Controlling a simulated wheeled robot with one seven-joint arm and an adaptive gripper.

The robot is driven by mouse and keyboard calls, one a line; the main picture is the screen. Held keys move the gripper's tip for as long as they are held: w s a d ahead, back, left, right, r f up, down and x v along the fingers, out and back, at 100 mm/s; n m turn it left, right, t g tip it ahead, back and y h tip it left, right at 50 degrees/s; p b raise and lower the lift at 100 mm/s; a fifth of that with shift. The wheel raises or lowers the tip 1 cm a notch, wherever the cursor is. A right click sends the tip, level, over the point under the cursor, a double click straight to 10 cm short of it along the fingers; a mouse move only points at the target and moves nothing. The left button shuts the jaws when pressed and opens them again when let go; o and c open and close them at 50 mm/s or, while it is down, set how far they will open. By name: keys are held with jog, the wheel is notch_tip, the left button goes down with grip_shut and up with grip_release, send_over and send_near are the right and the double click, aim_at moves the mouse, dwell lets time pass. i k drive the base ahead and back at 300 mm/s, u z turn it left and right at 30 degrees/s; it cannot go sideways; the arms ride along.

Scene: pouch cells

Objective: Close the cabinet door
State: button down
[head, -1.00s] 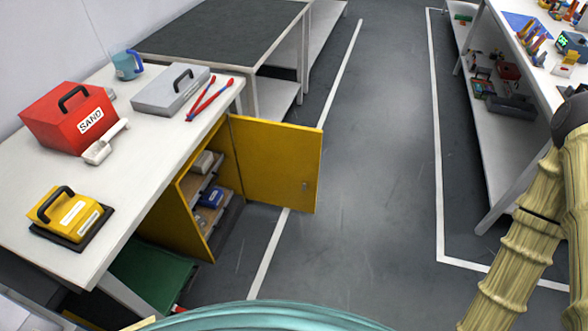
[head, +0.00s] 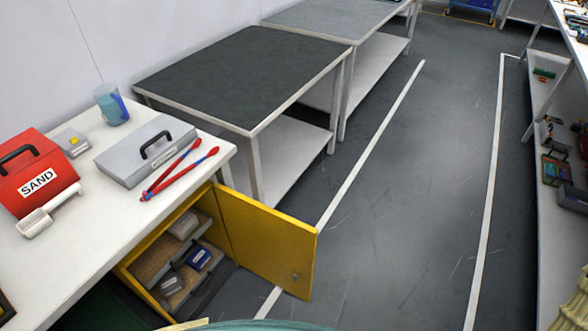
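The yellow cabinet door (head: 266,245) stands wide open, swung out from the cabinet (head: 128,277) over the grey floor. A small round knob or lock shows near the door's lower right corner. The cabinet sits under the white table and its inside is in sight, with shelves holding a blue box (head: 199,258) and grey boxes (head: 171,283). My gripper is not in view. Only a small part of my cream-coloured arm cover shows at the lower right edge, well away from the door.
Dark-topped tables (head: 245,75) stand beyond. Shelving (head: 560,225) lines the right. The floor aisle (head: 400,210) is clear.

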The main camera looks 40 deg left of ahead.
aim_at(271, 244)
jog(key=i, duration=3)
jog(key=u, duration=4.6)
jog(key=k, duration=0.7)
jog(key=z, duration=0.15)
